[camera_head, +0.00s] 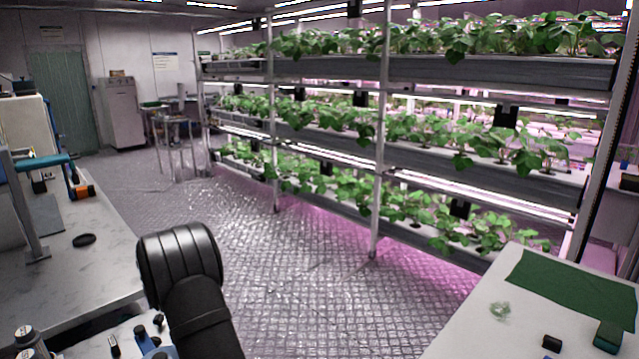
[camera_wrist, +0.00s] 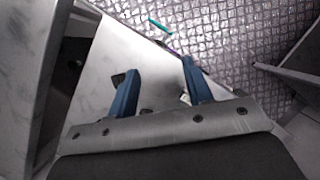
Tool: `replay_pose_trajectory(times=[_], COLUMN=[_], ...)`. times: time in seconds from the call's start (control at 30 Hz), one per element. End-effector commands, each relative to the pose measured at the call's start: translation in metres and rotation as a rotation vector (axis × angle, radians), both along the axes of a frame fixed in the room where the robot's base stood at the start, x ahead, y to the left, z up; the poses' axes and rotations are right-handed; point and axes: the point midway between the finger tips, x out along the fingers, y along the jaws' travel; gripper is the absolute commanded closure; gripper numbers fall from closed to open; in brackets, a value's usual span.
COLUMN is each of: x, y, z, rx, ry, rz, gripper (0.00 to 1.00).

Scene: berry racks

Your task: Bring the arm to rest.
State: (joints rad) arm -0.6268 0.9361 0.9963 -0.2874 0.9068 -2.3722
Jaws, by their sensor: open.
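My gripper (camera_wrist: 159,67) shows in the wrist view with its two blue fingers spread apart. Nothing is held between them. Behind the fingers is a pale, flat surface; I cannot tell whether they touch it. In the head view a black part of my arm rises at the lower middle, bent at a rounded joint. I cannot make out the gripper clearly there.
Planted racks (camera_head: 330,115) line the right side. A left bench (camera_head: 60,285) holds a black disc (camera_head: 84,240). A right table (camera_head: 470,325) carries a green mat (camera_head: 575,285) and small items. The patterned floor (camera_head: 300,280) between is clear.

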Motion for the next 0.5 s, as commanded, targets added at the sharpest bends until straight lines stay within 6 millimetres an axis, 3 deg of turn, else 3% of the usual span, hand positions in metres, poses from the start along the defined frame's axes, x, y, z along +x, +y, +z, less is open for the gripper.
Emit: replay_pose_trajectory(times=[0.13,0.5], x=[0.003,0.022], y=[-0.028,-0.100], z=[0.016,0.017], rx=[0.001,0.002], ry=[0.000,0.009], rz=[-0.006,-0.156], gripper=[0.54,0.54])
